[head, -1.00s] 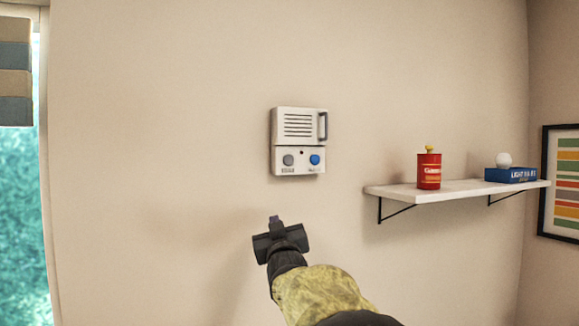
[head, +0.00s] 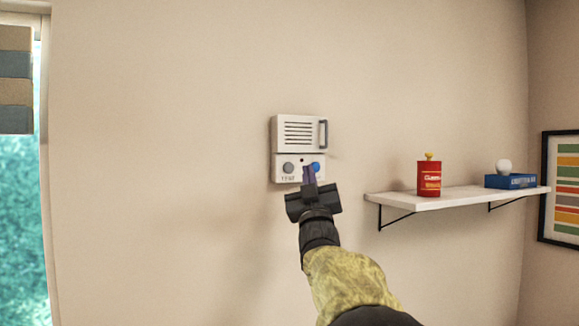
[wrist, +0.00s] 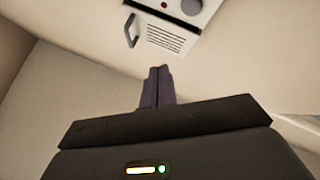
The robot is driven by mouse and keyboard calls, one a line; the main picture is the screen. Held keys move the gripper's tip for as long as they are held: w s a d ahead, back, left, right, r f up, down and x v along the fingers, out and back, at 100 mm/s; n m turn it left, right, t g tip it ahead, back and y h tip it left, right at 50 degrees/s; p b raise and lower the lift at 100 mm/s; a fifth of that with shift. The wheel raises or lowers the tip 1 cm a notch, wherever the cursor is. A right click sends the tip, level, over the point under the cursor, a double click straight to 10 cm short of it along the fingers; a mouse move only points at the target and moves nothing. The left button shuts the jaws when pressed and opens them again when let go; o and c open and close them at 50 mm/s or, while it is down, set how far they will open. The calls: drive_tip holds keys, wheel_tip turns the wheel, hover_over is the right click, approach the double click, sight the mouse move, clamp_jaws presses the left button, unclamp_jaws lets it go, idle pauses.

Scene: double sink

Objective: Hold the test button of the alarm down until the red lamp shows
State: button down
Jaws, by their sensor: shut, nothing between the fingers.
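The white alarm (head: 299,134) hangs on the wall in the middle of the head view, with a slotted grille above and a button panel below. A grey button (head: 288,167) sits at the panel's left over a blurred label that looks like TEST; a blue button (head: 316,166) sits at the right. The small lamp (head: 302,160) between them is dark; in the wrist view it is dull red (wrist: 168,4). My gripper (head: 308,171) is shut and empty, its tips overlapping the panel beside the blue button in the head view. The wrist view shows the tips (wrist: 154,70) apart from the alarm.
A white shelf (head: 425,202) to the right holds a red can (head: 429,179) and a blue box (head: 511,181) with a white bulb (head: 503,166). A striped picture (head: 566,190) hangs at far right. A window (head: 20,210) is at left. The wall around the alarm is bare.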

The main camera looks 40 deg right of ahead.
sight(289, 168)
drive_tip(key=shift+w+d+p, duration=0.3)
drive_tip(key=shift+w+p, duration=0.3)
drive_tip(key=shift+w, duration=0.65)
drive_tip(key=shift+w+d+p, duration=0.25)
drive_tip(key=shift+w+p, duration=0.4)
drive_tip(key=shift+w, duration=0.55)
drive_tip(key=shift+w+d+p, duration=0.3)
drive_tip(key=shift+w+p, duration=0.3)
drive_tip(key=shift+w, duration=0.65)
drive_tip(key=shift+w, duration=0.2)
drive_tip(key=shift+w+d, duration=0.1)
drive_tip(key=shift+w, duration=0.1)
drive_tip(key=shift+w+d, duration=0.1)
drive_tip(key=shift+w, duration=0.35)
idle(1.0)
drive_tip(key=shift+s+b, duration=0.1)
drive_tip(key=shift+b, duration=0.3)
drive_tip(key=shift+s+f+b, duration=0.1)
drive_tip(key=shift+s+b, duration=0.35)
drive_tip(key=shift+b, duration=0.2)
drive_tip(key=shift+s+a, duration=0.2)
drive_tip(key=shift+s, duration=0.1)
